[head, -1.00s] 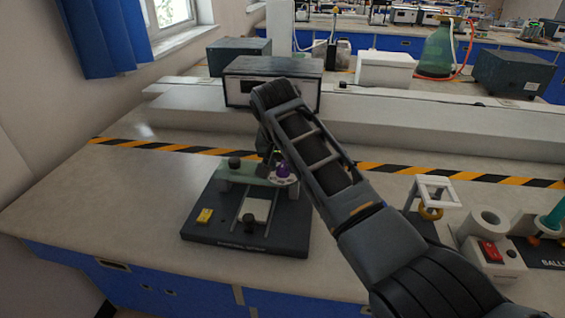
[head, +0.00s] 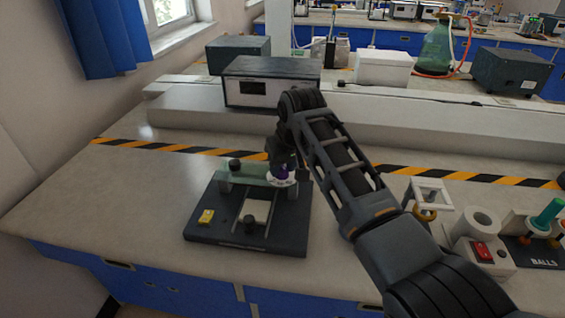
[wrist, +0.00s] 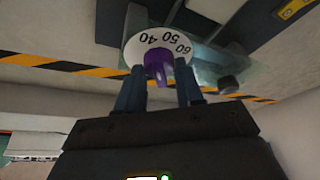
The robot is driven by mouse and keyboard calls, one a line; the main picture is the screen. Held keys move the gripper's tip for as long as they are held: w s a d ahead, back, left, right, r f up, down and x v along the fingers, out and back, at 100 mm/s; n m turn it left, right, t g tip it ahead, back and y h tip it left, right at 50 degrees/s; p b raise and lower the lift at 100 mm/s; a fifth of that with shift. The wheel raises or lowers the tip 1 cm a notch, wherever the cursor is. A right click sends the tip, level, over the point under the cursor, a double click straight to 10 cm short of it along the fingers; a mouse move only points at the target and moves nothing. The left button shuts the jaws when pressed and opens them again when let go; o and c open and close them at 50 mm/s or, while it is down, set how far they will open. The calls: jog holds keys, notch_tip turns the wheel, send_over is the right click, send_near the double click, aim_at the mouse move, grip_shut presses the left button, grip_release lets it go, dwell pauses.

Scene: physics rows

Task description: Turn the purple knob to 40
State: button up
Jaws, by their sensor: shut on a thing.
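The purple knob (head: 284,173) sits on a round white dial (head: 291,182) at the right end of a green bar on the dark apparatus. In the wrist view the knob (wrist: 157,66) stands between the two dark fingers of my gripper (wrist: 159,88), which is shut on it. The white dial (wrist: 140,40) shows 40, 50 and 60 along its edge beyond the knob. The knob's pointer cannot be made out, so its setting cannot be read. In the head view my gripper (head: 282,164) comes down onto the knob from above and partly hides it.
The apparatus base (head: 240,236) bears a yellow block (head: 206,216) and black knobs. A grey box (head: 270,85) stands behind on a raised ledge. To the right are a device with a red switch (head: 482,250) and a balls rack (head: 528,249). The bench at left is clear.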

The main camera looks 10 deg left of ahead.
jog(key=shift+w+n+g+y, duration=0.1)
jog(key=shift+n+g+y, duration=0.25)
jog(key=shift+n, duration=0.75)
jog(key=o, duration=1)
jog(key=v, duration=0.8)
jog(key=shift+b, duration=0.3)
jog(key=shift+f, duration=0.1)
